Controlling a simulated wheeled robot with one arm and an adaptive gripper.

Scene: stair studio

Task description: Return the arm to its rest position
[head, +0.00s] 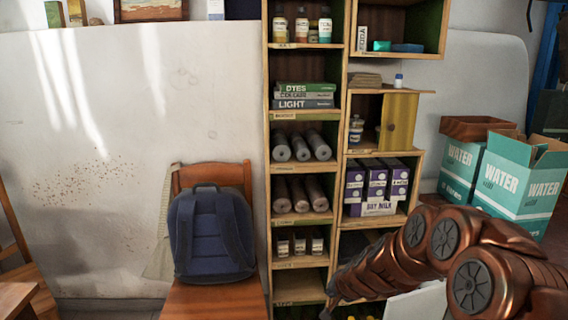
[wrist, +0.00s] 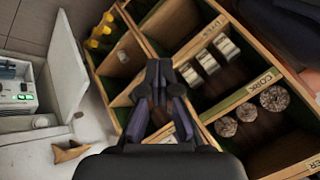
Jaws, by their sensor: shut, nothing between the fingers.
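My gripper (wrist: 161,85) is in the wrist view, with its dark fingers together and nothing between them. It points at the lower part of a wooden shelf unit (wrist: 200,40), which appears tilted in this view. In the head view my copper-coloured arm reaches in from the lower right toward the lower shelves of the same unit (head: 297,262). The gripper end is hard to make out in the head view. I cannot tell whether the fingers touch the shelf.
A blue backpack (head: 212,235) sits on a wooden chair (head: 215,300) left of the shelves. Teal water boxes (head: 515,185) stand at the right, near my arm. In the wrist view, an open white case (wrist: 45,85) lies left of the gripper, and cork rounds (wrist: 274,98) lie at the right.

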